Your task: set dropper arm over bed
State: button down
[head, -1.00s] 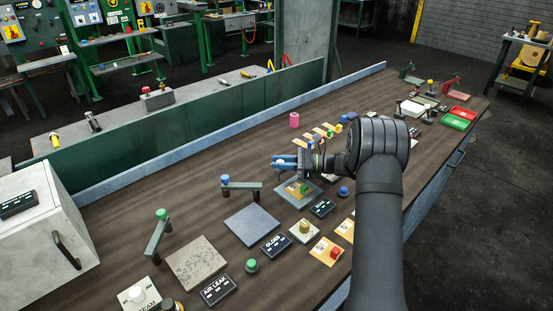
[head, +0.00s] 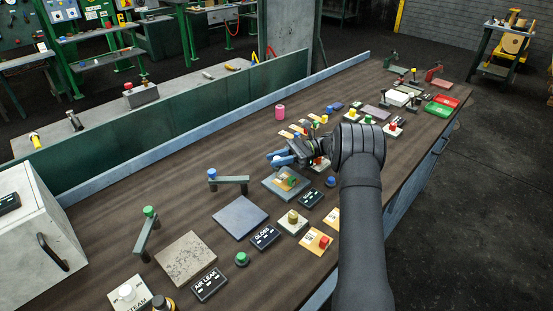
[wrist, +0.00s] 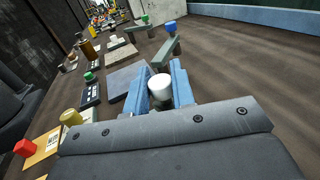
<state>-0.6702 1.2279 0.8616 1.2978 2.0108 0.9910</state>
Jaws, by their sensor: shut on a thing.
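My gripper (head: 279,157) is shut on a white knob (wrist: 160,88), which sits between its blue fingers in the wrist view. The arm under this knob is mostly hidden by my gripper. Just below the gripper in the head view is a square grey bed (head: 271,192) with an orange and green piece on it. To the left stand a blue-knobbed arm (head: 230,180) by a plain blue-grey plate (head: 240,216), and a green-knobbed arm (head: 146,238) by a speckled plate (head: 185,258). I cannot tell from the picture which arm is called the dropper.
Name plates, including GLOSS (head: 265,237) and AIR LEAK (head: 209,285), line the front, with a green button (head: 242,258) and a red-knobbed card (head: 317,241). A pink cylinder (head: 280,112) stands behind. A pale box (head: 35,235) is at left. Bare bench lies behind the plates.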

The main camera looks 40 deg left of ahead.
jog(key=c, duration=1.3)
grip_release()
